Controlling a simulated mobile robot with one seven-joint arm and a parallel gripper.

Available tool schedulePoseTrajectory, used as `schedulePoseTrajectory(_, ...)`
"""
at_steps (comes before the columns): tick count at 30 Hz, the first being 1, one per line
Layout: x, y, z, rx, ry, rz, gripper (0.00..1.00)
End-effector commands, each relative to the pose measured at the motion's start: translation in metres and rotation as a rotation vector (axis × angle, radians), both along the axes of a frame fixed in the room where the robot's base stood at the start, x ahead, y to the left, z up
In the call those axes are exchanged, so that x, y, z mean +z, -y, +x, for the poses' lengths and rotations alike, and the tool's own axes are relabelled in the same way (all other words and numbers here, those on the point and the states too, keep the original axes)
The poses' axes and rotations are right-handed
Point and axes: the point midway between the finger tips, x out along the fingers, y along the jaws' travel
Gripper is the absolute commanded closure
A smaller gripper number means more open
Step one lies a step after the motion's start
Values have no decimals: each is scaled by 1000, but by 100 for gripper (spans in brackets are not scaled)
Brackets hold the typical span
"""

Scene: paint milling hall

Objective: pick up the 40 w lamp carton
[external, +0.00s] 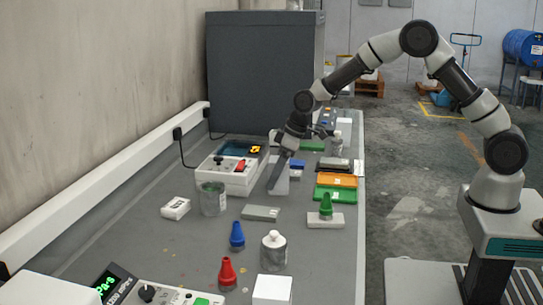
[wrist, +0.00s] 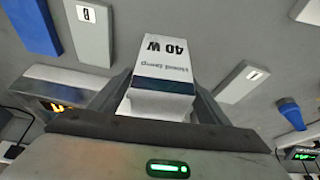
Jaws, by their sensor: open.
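The 40 W lamp carton (wrist: 165,55) is a white box with a dark band and printed "40 W" lettering, upside down in the wrist view. It lies between the two fingers of my gripper (wrist: 161,84), which stand apart on either side of it. I cannot tell whether either finger touches it. In the external view my gripper (external: 274,176) points down over the bench, and the pale carton (external: 282,183) shows partly behind a finger. The carton's lower part is hidden by my gripper in the wrist view.
A white-and-grey instrument (external: 226,184) with a red switch stands close left of my gripper. A glass jar (external: 212,199) and a flat grey block (external: 262,213) lie nearer the camera. Orange (external: 337,180) and green trays are at right. A blue cone (external: 237,236) stands in front.

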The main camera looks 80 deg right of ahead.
Motion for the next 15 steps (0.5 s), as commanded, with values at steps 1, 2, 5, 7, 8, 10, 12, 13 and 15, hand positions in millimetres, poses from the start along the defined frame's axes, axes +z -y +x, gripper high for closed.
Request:
schedulePoseTrajectory(1, -1, 0, 1, 0, 1, 0, 30)
schedulePoseTrajectory(2, -1, 0, 1, 0, 1, -1, 30)
schedulePoseTrajectory(5, -1, 0, 1, 0, 1, -1, 30)
schedulePoseTrajectory(7, -1, 0, 1, 0, 1, -1, 30)
schedulePoseTrajectory(8, -1, 0, 1, 0, 1, -1, 35)
schedulePoseTrajectory(10, -1, 0, 1, 0, 1, 0, 47)
schedulePoseTrajectory(12, -1, 0, 1, 0, 1, 0, 58)
schedulePoseTrajectory(13, -1, 0, 1, 0, 0, 0, 63)
schedulePoseTrajectory(15, -1, 0, 1, -1, 0, 0, 75)
